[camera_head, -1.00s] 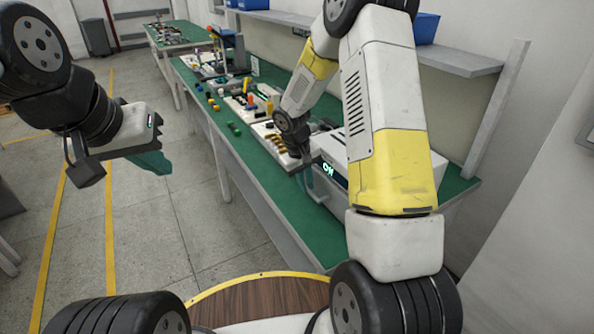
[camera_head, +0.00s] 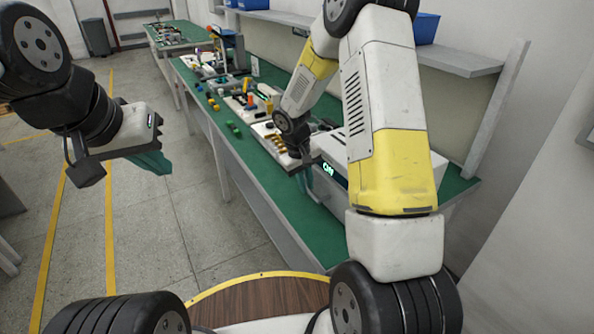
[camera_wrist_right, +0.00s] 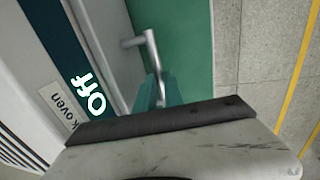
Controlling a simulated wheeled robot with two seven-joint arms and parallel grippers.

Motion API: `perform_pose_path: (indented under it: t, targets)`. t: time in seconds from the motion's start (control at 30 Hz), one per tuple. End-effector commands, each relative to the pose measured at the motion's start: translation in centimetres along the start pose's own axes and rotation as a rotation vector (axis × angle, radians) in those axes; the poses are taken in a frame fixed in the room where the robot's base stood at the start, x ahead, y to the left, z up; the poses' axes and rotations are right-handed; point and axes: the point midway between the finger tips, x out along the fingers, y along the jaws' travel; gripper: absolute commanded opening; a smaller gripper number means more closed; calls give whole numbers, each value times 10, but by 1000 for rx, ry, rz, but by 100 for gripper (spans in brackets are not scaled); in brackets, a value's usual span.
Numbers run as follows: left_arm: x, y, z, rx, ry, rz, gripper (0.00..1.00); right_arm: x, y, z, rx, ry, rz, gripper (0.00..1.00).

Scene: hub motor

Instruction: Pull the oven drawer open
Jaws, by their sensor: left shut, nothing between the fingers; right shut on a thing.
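The white oven (camera_head: 333,148) stands on the green table (camera_head: 290,228), partly hidden behind my right arm. In the right wrist view its dark front strip (camera_wrist_right: 75,75) shows a lit "Off" and a label ending in "k oven". A grey metal bar handle (camera_wrist_right: 152,52) stands out from the pale front panel. My right gripper (camera_head: 306,184) is at the oven front, and its teal fingers (camera_wrist_right: 158,93) are shut on the handle. How far the drawer is open cannot be told. My left gripper (camera_head: 155,163) is shut and empty, over the floor at left.
Trays with small coloured parts (camera_head: 250,102) stand further along the table. A shelf with a blue bin (camera_head: 426,28) runs along the wall. The grey floor (camera_head: 190,215) left of the table is clear.

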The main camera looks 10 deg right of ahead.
Motion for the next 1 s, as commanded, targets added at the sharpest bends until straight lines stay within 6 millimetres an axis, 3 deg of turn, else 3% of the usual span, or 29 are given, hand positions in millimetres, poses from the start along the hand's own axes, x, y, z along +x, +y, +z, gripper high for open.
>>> perform_pose_path:
  t: [0.27, 0.47, 1.0]
  targets:
    - [0, 0, 0, 0, 0, 0, 0, -1, -1, 0, 0, 1, 1, 0]
    - [0, 0, 0, 0, 0, 0, 0, -5, -21, -1, -4, 1, 1, 0]
    - [0, 0, 0, 0, 0, 0, 0, -28, -137, 0, -6, 2, 0, 0]
